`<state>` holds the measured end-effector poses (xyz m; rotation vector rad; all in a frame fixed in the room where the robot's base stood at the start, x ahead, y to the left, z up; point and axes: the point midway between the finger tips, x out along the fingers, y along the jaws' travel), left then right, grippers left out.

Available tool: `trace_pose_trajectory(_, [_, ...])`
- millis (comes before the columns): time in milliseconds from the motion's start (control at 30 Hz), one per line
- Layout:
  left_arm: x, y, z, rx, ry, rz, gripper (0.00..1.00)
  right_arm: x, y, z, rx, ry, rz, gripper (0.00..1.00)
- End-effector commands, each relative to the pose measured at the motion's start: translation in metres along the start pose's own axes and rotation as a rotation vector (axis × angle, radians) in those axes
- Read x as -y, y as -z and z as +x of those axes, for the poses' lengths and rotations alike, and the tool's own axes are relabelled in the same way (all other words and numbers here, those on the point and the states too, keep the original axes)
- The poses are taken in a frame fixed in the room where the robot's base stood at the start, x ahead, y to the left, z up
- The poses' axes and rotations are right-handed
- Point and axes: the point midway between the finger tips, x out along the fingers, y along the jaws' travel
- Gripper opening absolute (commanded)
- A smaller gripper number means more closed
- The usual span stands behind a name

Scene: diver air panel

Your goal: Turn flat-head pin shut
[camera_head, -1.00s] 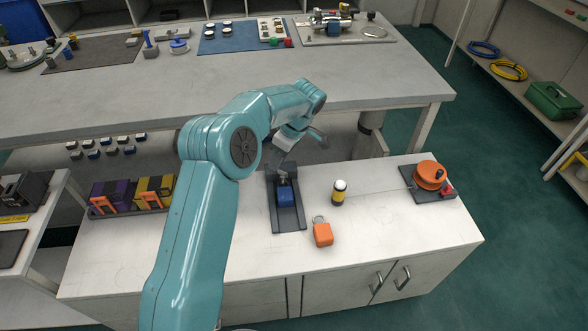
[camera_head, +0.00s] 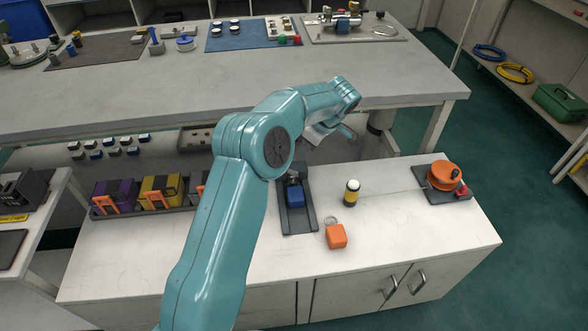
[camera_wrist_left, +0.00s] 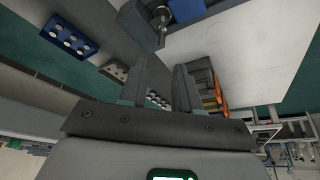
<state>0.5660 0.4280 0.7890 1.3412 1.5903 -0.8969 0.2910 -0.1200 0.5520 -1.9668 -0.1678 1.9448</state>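A blue block (camera_head: 295,199) sits on a dark base plate (camera_head: 298,224) on the near bench. A small metal fitting (camera_head: 292,179) shows at its far end, possibly the flat-head pin; its turn is too small to read. In the left wrist view, a metal pin-like part (camera_wrist_left: 161,22) stands by the blue block (camera_wrist_left: 187,8) at the top edge. My left gripper (camera_wrist_left: 160,76) is open and empty, its fingers apart and clear of that part. In the head view, my arm partly hides the gripper, above and behind the base plate. My right gripper is out of view.
An orange tag block (camera_head: 336,236) and a yellow-black cylinder (camera_head: 351,193) stand right of the plate. An orange reel (camera_head: 443,176) is farther right. Yellow and purple boxes (camera_head: 160,188) stand at left. The bench front is clear. A long table (camera_head: 230,85) lies behind.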

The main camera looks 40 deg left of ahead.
Motion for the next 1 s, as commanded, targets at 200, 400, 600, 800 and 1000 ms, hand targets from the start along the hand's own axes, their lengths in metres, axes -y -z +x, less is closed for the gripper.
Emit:
trace_pose_trajectory(200, [0.001,0.0,0.056,0.001,0.004,0.001,0.32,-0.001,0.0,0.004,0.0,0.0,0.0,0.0])
trace_pose_trajectory(400, [0.001,0.001,0.096,0.001,0.002,0.002,0.32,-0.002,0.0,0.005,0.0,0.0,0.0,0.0])
trace_pose_trajectory(600, [0.0,0.001,0.117,0.0,-0.001,0.003,0.32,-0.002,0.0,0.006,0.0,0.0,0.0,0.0])
trace_pose_trajectory(800, [0.0,0.001,0.12,0.0,-0.002,0.004,0.32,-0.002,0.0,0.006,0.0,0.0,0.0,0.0])
trace_pose_trajectory(1000, [0.0,0.001,0.12,0.0,-0.002,0.004,0.09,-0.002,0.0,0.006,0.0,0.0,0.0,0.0])
